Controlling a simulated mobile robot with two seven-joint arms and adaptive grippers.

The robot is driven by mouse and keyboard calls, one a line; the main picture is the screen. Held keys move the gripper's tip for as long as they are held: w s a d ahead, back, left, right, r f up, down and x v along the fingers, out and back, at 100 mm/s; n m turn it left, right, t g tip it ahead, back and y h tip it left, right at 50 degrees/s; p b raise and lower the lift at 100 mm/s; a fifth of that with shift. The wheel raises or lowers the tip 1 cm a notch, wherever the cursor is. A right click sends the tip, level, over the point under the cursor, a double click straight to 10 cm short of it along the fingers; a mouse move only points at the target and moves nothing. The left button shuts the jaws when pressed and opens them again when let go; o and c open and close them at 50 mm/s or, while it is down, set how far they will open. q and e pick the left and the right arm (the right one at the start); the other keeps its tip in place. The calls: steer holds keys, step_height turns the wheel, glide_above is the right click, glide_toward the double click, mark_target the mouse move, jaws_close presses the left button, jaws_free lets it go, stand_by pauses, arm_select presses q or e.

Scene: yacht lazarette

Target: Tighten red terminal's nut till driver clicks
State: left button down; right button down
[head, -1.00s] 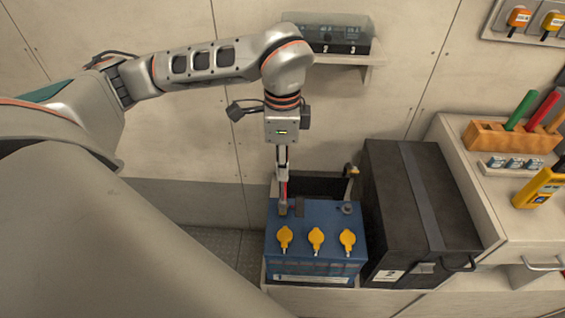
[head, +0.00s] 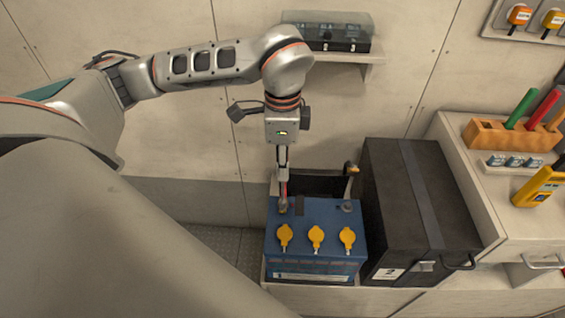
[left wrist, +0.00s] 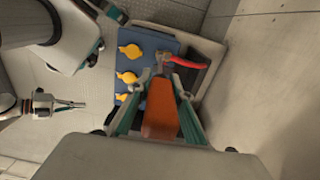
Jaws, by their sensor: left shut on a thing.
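The blue battery (head: 315,262) with several yellow caps (head: 316,238) stands in the middle of the head view. My left gripper (head: 283,165) is above its rear left corner, shut on a driver. In the left wrist view, the driver's orange handle (left wrist: 160,110) sits between my teal fingers. The driver points down at the rear left terminal (head: 283,206), which looks reddish; the nut is hidden. The other rear terminal (head: 346,206) is grey.
A black lidded box (head: 405,215) stands close to the battery's right. A counter at the right holds an orange tool block (head: 495,138) and a yellow meter (head: 540,188). A shelf box (head: 328,33) is on the wall.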

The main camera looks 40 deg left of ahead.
arm_select(q)
steer(key=shift+f, duration=0.5)
stand_by(0.3)
